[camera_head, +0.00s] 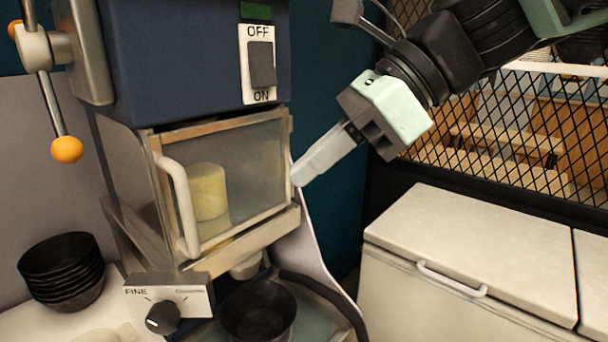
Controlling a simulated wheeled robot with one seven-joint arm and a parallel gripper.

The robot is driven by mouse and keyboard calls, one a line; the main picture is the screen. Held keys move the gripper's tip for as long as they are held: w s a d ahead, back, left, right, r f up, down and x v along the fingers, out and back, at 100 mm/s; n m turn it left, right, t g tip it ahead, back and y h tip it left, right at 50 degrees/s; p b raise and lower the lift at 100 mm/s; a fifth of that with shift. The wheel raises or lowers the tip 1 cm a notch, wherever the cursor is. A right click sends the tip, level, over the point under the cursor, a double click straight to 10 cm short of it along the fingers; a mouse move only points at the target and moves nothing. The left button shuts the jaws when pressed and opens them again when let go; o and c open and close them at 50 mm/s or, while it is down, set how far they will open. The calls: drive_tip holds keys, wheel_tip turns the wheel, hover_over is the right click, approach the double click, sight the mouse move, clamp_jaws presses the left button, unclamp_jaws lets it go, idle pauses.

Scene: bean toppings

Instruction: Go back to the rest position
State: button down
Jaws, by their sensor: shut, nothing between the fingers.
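My gripper (303,178) is shut and empty. It points down and left from my arm, which enters at the top right. Its fingertips are beside the right edge of the machine's glass door (250,165); I cannot tell whether they touch it. The blue machine (190,50) has an OFF/ON switch (262,65) on its front. The glass door is closed, with a white handle (180,205) at its left. A yellow cylinder-shaped thing (208,192) shows behind the glass.
A black bowl (257,312) sits under the machine's outlet. Stacked black bowls (62,270) stand at the left. A knob box (168,303) is in front. A white chest with a lid (480,235) stands at the right, below a black mesh (510,130). An orange-knobbed lever (66,149) hangs at upper left.

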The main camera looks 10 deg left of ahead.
drive_tip(key=s+d+f+n+h+b, duration=0.2)
drive_tip(key=s+d+f+n+h, duration=0.2)
drive_tip(key=d+f+n, duration=0.5)
drive_tip(key=s+d+f+n+t+h+b, duration=0.1)
drive_tip(key=s+d+f+n+h+b, duration=0.2)
drive_tip(key=s+d+f+n, duration=0.3)
drive_tip(key=d+f+n+h, duration=0.1)
drive_tip(key=d+f+n, duration=0.3)
drive_tip(key=f+n, duration=0.4)
wheel_tip(320, 180, down, 4)
drive_tip(key=shift+s+f+n+h+b, duration=0.25)
drive_tip(key=shift+n+h+b, duration=0.05)
drive_tip(key=shift+b, duration=0.05)
